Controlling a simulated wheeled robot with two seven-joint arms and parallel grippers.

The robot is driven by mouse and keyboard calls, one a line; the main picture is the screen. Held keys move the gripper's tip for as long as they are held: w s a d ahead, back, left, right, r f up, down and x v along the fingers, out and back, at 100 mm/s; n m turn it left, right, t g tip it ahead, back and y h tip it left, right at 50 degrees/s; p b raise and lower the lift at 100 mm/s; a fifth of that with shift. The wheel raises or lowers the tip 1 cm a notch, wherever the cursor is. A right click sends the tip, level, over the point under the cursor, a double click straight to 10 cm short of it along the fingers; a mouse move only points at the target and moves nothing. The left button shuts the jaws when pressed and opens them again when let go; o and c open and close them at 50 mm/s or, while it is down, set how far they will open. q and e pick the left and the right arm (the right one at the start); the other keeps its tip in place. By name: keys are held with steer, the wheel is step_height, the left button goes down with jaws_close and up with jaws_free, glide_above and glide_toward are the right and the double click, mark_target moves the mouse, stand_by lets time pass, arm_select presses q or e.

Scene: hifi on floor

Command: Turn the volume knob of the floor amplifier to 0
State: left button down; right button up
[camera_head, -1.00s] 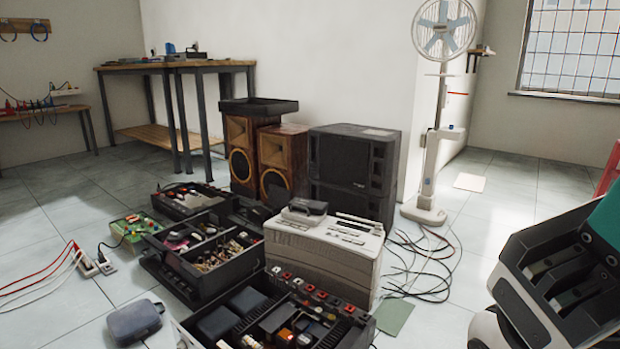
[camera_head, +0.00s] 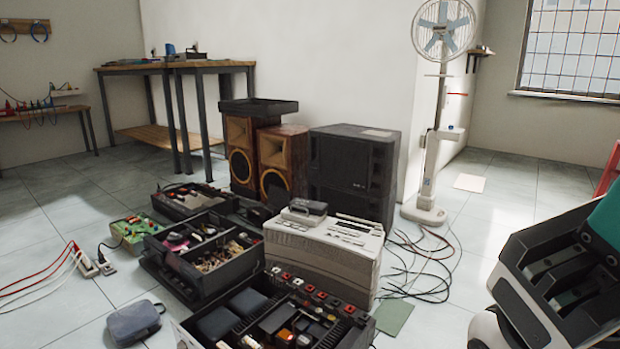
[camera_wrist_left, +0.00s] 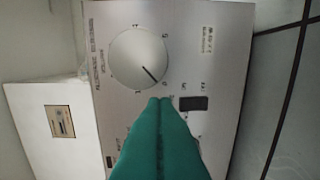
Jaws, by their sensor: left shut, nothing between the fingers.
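In the left wrist view, the amplifier's silver front panel (camera_wrist_left: 220,80) fills the middle. Its round silver volume knob (camera_wrist_left: 137,57) has a dark pointer line aimed at the lower right of the picture. Small marks ring the knob, too blurred to read surely. My left gripper (camera_wrist_left: 161,101) is shut, its two teal fingers pressed together. Its tips appear just below the knob's lower right edge; I cannot tell if they touch the panel.
A dark rectangular button or slot (camera_wrist_left: 194,103) lies right of the fingertips. A white box (camera_wrist_left: 52,130) is beside the panel. The head view shows open equipment cases (camera_head: 290,320), a grey device (camera_head: 325,250), speakers (camera_head: 352,175), a fan (camera_head: 428,150) and loose cables (camera_head: 420,262).

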arm_select(q)
steer(key=v, duration=0.3)
steer(key=shift+s+a, duration=0.1)
steer(key=shift+a, duration=0.15)
